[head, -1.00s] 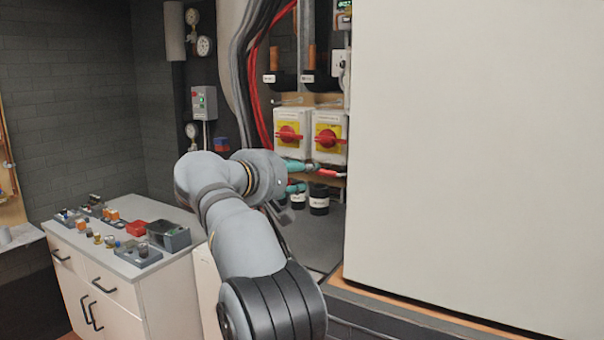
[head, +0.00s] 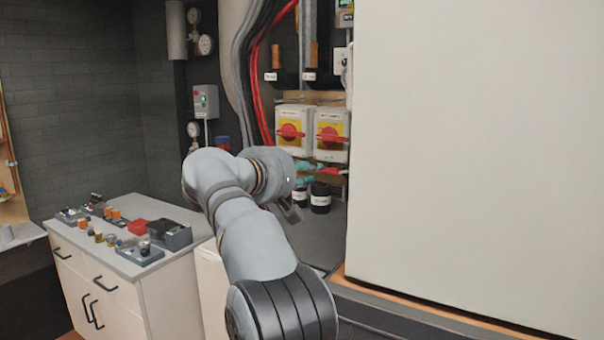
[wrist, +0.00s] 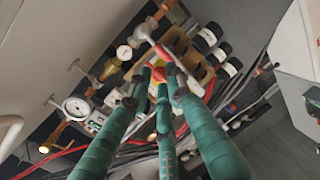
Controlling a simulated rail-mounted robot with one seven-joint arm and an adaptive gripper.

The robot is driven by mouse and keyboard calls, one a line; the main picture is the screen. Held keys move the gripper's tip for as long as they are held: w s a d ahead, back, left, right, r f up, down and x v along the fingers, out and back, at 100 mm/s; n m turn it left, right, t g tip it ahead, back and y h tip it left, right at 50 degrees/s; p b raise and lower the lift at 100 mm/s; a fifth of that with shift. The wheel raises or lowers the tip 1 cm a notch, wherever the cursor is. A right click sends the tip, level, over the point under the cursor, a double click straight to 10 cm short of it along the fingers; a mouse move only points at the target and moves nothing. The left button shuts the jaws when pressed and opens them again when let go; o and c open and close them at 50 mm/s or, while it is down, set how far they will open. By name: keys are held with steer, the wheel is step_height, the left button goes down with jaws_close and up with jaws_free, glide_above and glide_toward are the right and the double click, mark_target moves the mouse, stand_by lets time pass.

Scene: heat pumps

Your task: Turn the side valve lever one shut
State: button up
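My gripper has long teal fingers. In the wrist view the gripper (wrist: 157,95) reaches up from the bottom edge, with its fingers spread apart and nothing seen between them. In the head view the gripper (head: 311,172) shows as teal fingers just right of my wrist. A red lever (head: 331,171) sits beside the fingertips, below the isolator boxes. In the wrist view a red and white lever (wrist: 157,48) lies just beyond the fingertips. I see no contact with it. I cannot tell which lever is side valve lever one; labels are unreadable.
Two isolator boxes with red knobs (head: 291,132) (head: 330,135) are above the fingers. Black canisters (head: 320,199) stand below. A large pale cabinet (head: 470,150) closes off the right. A pressure gauge (wrist: 76,107) and pipes crowd the wrist view's left. A cluttered bench (head: 150,283) stands left.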

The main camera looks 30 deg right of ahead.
steer(key=s+f+b+v, duration=0.1)
steer(key=f+v, duration=0.2)
steer(key=v, duration=1.2)
steer(key=shift+s, duration=0.55)
steer(key=shift+d+r, duration=0.1)
steer(key=r+x, duration=0.3)
steer(key=x, duration=1.2)
steer(key=shift+w+d+p, duration=0.3)
steer(key=shift+w+d, duration=0.05)
steer(key=shift+f, duration=0.1)
